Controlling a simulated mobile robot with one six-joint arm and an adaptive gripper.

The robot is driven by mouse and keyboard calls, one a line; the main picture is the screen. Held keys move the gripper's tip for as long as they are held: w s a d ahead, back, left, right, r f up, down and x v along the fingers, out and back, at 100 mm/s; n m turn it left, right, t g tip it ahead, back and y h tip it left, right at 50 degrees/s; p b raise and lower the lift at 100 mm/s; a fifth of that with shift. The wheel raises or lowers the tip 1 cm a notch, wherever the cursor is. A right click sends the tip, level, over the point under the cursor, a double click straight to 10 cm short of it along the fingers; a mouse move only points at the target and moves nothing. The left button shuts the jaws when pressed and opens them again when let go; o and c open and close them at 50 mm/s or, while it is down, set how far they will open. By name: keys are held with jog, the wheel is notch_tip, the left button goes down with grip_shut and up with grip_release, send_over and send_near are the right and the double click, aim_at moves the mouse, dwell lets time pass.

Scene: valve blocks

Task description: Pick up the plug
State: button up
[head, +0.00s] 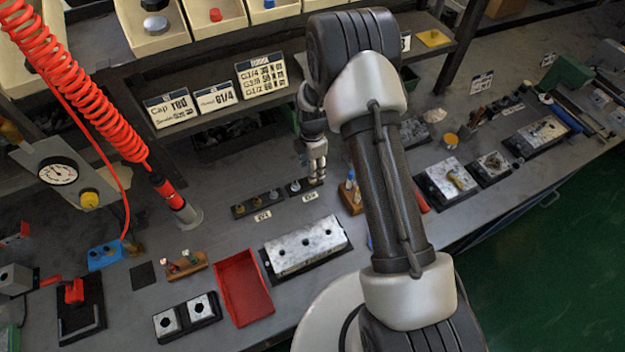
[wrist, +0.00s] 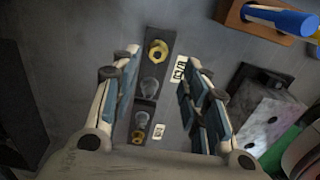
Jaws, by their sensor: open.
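Small plugs stand in two dark racks on the bench; I cannot tell which one the task means. In the head view, the left rack (head: 258,204) holds brass-coloured and grey plugs. The right rack (head: 294,188) is partly hidden by my gripper (head: 316,176), which hangs over it, pointing down. In the wrist view, a larger brass plug (wrist: 157,52), a grey plug (wrist: 150,86), another grey plug (wrist: 142,118) and a smaller brass plug (wrist: 138,136) lie in a line between the spread fingers of my gripper (wrist: 162,68). My gripper is open with nothing between its pads.
A metal block with holes (head: 305,247) and a red tray (head: 243,288) lie in front of the racks. A wooden block with blue-handled tools (head: 351,196) stands close to the right. A shelf (head: 225,105) with label cards overhangs behind.

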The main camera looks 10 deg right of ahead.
jog(key=shift+w+d+f+b, duration=0.15)
jog(key=shift+f+b, duration=0.1)
jog(key=shift+f, duration=1.15)
jog(key=shift+w+f+b, duration=0.1)
jog(key=shift+f+b, duration=0.15)
jog(key=shift+f, duration=1.1)
grip_shut()
